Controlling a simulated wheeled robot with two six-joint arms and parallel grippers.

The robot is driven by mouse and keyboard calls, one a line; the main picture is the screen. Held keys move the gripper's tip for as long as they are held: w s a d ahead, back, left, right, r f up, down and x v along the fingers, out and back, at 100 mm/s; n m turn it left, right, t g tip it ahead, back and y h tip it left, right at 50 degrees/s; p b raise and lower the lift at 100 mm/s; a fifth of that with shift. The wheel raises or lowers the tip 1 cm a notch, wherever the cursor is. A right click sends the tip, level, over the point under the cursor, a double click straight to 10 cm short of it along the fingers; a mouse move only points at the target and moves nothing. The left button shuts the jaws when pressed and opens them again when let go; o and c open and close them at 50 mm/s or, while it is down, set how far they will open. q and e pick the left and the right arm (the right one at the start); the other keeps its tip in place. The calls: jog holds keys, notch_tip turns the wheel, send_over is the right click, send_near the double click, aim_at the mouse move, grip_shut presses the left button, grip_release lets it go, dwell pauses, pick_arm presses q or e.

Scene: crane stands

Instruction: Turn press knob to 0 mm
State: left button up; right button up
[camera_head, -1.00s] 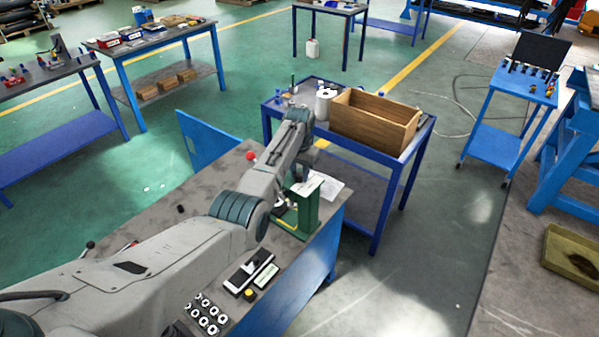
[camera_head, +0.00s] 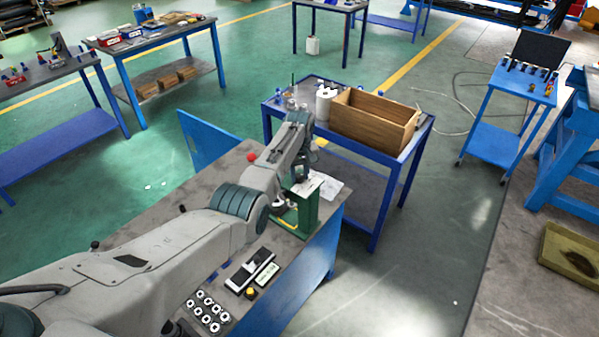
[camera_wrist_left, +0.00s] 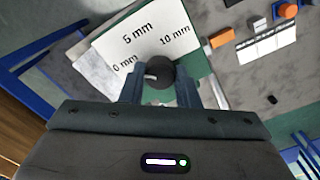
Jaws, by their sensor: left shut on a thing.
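The black press knob (camera_wrist_left: 159,72) sits in front of a white scale plate (camera_wrist_left: 150,38) marked 0 mm at left, 5 mm above and 10 mm at right. A small pale mark on the knob faces left, near the 0 mm side; its exact reading is hard to tell. My left gripper (camera_wrist_left: 159,88) is shut on the knob, one finger on each side. In the head view, my left gripper (camera_head: 301,174) is at the top of the green press (camera_head: 307,211); the knob is hidden there. My right gripper is not in view.
The press stands on a grey workbench (camera_head: 215,185) near its right edge. A black-and-white device (camera_head: 250,270) and a tray of round parts (camera_head: 205,311) lie in front. Behind is a blue cart with a wooden box (camera_head: 372,122). A red knob (camera_head: 252,157) is at the bench's back.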

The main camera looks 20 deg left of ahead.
aim_at(300, 175)
pick_arm(q)
jog(key=shift+w+r+n, duration=0.1)
jog(key=shift+n, duration=1.1)
jog(key=o, duration=0.9)
jog(key=shift+o, duration=0.4)
notch_tip(300, 175, up, 11)
jog(key=b, duration=0.3)
